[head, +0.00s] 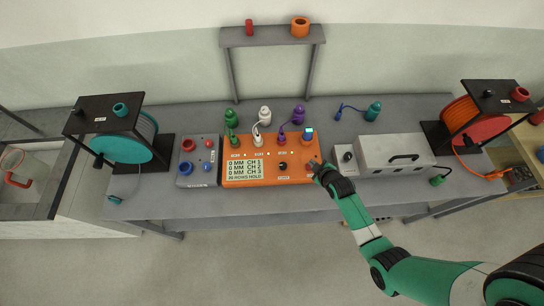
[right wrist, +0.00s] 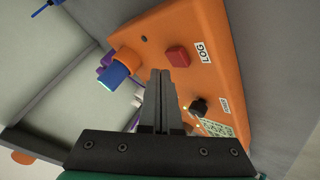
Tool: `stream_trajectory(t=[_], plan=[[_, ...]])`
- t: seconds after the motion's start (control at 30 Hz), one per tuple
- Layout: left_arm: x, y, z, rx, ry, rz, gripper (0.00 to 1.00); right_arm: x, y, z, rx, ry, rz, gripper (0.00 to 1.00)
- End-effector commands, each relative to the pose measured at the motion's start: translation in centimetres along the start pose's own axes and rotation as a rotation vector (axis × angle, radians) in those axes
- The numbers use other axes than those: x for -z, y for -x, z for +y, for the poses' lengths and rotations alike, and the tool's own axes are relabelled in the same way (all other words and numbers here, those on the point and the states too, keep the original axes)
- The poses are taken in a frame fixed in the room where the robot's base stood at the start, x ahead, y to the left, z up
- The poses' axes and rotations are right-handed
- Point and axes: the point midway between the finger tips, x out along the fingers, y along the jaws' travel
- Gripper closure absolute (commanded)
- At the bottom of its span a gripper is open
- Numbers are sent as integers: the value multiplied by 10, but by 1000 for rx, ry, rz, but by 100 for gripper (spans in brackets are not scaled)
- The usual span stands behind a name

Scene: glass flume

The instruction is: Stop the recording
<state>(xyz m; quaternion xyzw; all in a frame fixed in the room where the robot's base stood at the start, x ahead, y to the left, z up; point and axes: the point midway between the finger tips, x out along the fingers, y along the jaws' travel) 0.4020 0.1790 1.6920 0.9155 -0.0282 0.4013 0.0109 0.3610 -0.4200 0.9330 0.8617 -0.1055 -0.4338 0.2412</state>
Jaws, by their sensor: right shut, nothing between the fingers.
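An orange recorder box (head: 302,175) stands on the grey bench, with a pale display (head: 246,171) listing CH 1 to CH 3 at 0 MM. Its small bottom line seems to end in ROWS HOLD. In the right wrist view the box's orange face (right wrist: 205,22) carries a red button (right wrist: 178,56) beside a LOG label (right wrist: 203,53). My right gripper (head: 315,164) is at the box's right end, shut and empty. In the wrist view its fingertips (right wrist: 161,72) point toward the red button; contact cannot be told. My left gripper is not in view.
A black knob (head: 283,166) and a blue plug (head: 307,134) are on the box. A grey box (head: 398,154) stands to its right, a grey control box (head: 198,165) to its left. Cable reels (head: 128,148) flank the bench. A shelf (head: 272,37) is behind.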

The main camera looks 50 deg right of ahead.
Motion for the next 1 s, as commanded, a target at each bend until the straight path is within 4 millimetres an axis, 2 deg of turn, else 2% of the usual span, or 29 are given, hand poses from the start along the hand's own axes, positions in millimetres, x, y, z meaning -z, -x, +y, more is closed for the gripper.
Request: stream_trajectory(t=[0.27,0.77,1.0], plan=[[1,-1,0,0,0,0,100,1,1,1,0,0,0,100],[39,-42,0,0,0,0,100,30,41,30,0,0,0,100],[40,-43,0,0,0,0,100,30,41,30,0,0,0,100]])
